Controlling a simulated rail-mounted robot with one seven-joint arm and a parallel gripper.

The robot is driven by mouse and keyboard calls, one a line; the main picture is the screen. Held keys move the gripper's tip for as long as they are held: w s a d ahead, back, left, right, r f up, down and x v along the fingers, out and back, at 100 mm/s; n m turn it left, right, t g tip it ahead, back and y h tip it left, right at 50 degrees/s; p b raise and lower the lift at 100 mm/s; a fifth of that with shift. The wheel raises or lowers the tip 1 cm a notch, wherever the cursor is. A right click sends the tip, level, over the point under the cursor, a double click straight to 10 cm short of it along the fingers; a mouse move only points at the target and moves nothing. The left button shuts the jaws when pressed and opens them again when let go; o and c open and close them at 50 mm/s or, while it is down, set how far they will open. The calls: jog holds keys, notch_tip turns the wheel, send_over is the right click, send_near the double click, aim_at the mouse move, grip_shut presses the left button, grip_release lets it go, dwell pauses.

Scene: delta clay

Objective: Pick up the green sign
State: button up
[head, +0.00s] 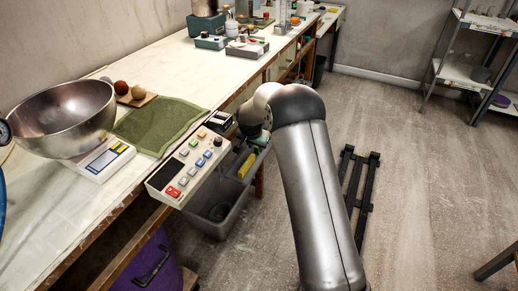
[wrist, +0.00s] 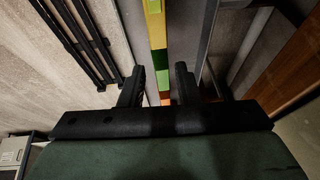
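My gripper (wrist: 158,82) is open in the wrist view, with its two dark fingers apart. Between and beyond the fingers runs a narrow strip with yellow (wrist: 154,28), green (wrist: 160,60) and orange parts. The green part shows near the fingertips. I cannot tell whether it is the green sign or whether the fingers touch it. In the head view my arm reaches down beside the bench edge, over a grey bin (head: 212,222) with a yellow piece (head: 246,165) in it. My fingers are not clear there.
The long bench (head: 150,60) holds a metal bowl (head: 65,115) on a scale, a green cloth (head: 160,125) and a button panel (head: 190,165) at its front edge. A black frame (head: 352,190) lies on the floor to the right. Open floor lies beyond it.

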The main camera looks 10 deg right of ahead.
aim_at(257, 150)
jog(key=x, duration=0.3)
jog(key=shift+f, duration=0.15)
grip_shut()
